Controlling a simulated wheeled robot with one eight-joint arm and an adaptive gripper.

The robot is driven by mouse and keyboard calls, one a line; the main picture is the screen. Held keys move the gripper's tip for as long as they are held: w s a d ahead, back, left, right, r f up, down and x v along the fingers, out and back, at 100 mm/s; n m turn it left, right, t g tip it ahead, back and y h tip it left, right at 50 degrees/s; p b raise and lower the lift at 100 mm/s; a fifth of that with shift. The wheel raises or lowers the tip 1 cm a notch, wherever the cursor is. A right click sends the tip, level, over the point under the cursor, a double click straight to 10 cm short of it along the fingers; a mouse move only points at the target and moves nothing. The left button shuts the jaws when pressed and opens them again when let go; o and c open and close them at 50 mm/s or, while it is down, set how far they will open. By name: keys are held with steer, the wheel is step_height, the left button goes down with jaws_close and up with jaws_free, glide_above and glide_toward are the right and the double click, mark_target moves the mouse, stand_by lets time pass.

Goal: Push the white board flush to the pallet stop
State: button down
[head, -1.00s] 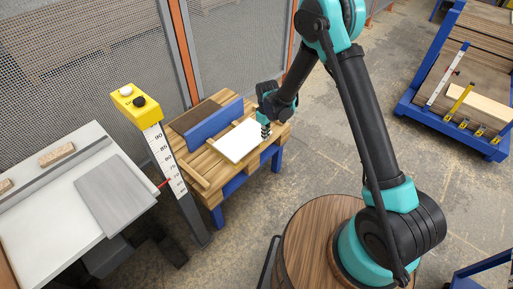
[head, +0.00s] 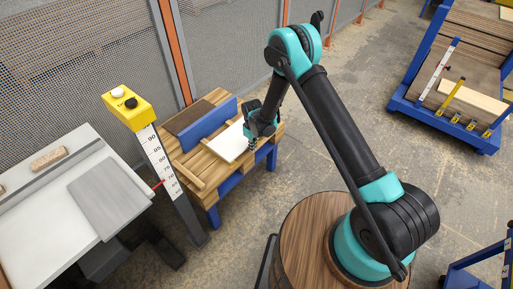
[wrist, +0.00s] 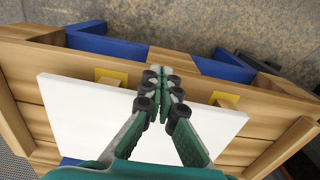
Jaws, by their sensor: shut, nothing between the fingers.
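The white board (head: 226,145) lies flat on the wooden pallet (head: 197,168), in front of the upright blue stop (head: 208,123). I cannot tell whether a narrow gap lies between board and stop. In the wrist view the board (wrist: 75,118) fills the middle, with a blue strip just showing past its lower edge. My gripper (head: 251,147) is shut and empty at the board's near right edge. In the wrist view its fingertips (wrist: 160,84) point down by the middle of the board's upper edge, hiding part of it; contact is unclear.
Two wooden blocks on yellow pads (wrist: 111,77) stand by the board's upper edge in the wrist view. A yellow-topped scale post (head: 155,150) and a grey-white table (head: 50,220) are left of the pallet. A blue rack (head: 455,80) stands far right. Open floor lies right of the pallet.

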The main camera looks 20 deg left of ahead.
mark_target(240, 140)
steer(key=shift+w+a, duration=0.25)
steer(key=shift+a, duration=0.3)
steer(key=w+a, duration=0.1)
steer(key=a, duration=0.1)
steer(key=w+a, duration=0.1)
steer(key=a, duration=0.1)
steer(key=w+a, duration=0.1)
steer(key=a, duration=0.2)
steer(key=shift+a+r, duration=0.1)
